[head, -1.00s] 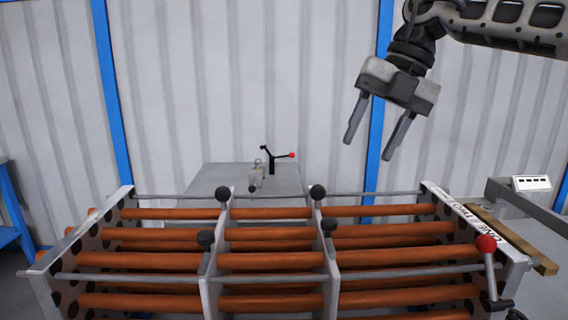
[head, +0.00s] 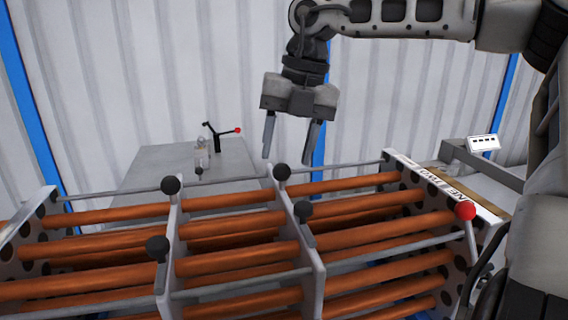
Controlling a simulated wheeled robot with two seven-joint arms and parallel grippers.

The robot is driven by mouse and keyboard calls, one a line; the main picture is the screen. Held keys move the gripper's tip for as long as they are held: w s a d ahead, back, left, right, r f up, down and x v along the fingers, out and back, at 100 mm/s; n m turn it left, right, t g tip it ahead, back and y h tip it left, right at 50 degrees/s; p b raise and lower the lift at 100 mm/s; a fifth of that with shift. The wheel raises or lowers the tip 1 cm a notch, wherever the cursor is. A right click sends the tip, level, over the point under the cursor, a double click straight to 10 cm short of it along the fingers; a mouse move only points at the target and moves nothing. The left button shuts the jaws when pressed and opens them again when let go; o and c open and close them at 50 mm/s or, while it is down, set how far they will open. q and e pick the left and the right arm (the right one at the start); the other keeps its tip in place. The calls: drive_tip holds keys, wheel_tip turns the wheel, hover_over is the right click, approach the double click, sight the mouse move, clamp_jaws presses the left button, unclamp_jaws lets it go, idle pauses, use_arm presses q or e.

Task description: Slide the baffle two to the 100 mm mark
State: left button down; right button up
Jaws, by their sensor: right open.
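The tube bundle in the head view has orange-brown tubes passing through upright grey plates. Two baffles stand inside it, a left baffle (head: 168,250) and a right baffle (head: 312,262), each with two black ball knobs on its top edge. I cannot tell from a label which is baffle two. No 100 mm mark is readable. My right gripper (head: 289,158) is open and empty, pointing down above the back of the bundle, close above the right baffle's rear knob (head: 282,173) in the picture. My left gripper is not in view.
A lettered end plate (head: 425,177) closes the right side, with a red-knobbed lever (head: 465,211) in front. Behind stands a grey table (head: 140,175) with a small red-tipped handle (head: 237,130). A wooden bar (head: 480,202) lies at the right.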

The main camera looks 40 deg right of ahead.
sight(284, 164)
drive_tip(key=shift+w+a+f, duration=0.15)
drive_tip(key=shift+f, duration=0.7)
drive_tip(key=shift+w+a+f, duration=0.1)
drive_tip(key=shift+f, duration=0.7)
